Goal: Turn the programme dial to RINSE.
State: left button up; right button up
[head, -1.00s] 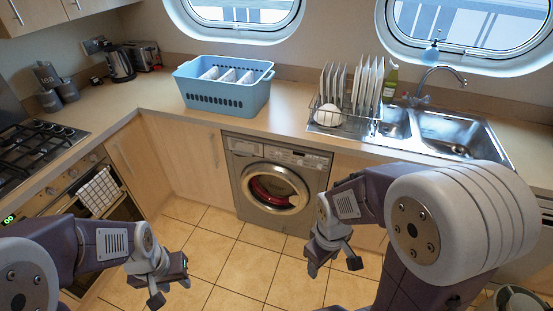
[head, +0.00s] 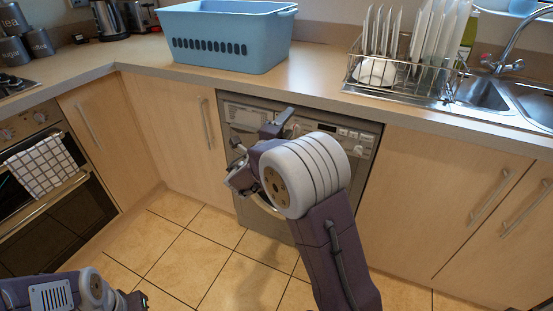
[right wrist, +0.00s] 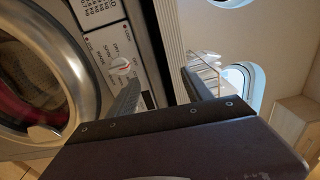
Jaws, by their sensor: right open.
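The washing machine (head: 366,143) is silver, set under the worktop. In the right wrist view its programme dial (right wrist: 121,65) is a round pale knob on the panel, ringed by small labels that I cannot read reliably. My right gripper (head: 252,152) is in front of the machine's upper part, open and empty. In the right wrist view its two fingers (right wrist: 158,95) are apart, with the dial beyond and left of the nearer finger, apparently not between them. In the head view my right arm hides the dial and much of the door. My left gripper (head: 137,300) is low at the bottom left, partly cut off.
The round door (right wrist: 35,75) with red laundry behind it fills the left of the wrist view. The worktop edge (head: 330,95) overhangs the panel. A blue basket (head: 225,40) and a dish rack (head: 395,75) stand above. Floor tiles (head: 180,260) are clear.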

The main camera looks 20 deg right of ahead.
pick_arm(q)
notch_tip(320, 180, down, 7)
jog(key=b, duration=0.3)
jog(key=shift+b, duration=0.3)
pick_arm(e)
notch_tip(320, 180, down, 8)
jog(key=a, duration=0.1)
jog(key=shift+w+a+f+n+y, duration=0.15)
jog(key=shift+w+f+n+y, duration=0.1)
jog(key=shift+n+y, duration=0.05)
jog(key=b+x, duration=0.3)
jog(key=x, duration=0.5)
jog(key=shift+b, duration=0.35)
jog(key=shift+w+d+r, duration=0.1)
jog(key=shift+w+d, duration=0.2)
jog(key=shift+d, duration=0.1)
pick_arm(q)
notch_tip(320, 180, down, 4)
jog(key=shift+s+r, duration=0.1)
jog(key=shift+r, duration=0.15)
pick_arm(e)
jog(key=shift+c, duration=0.3)
grip_shut()
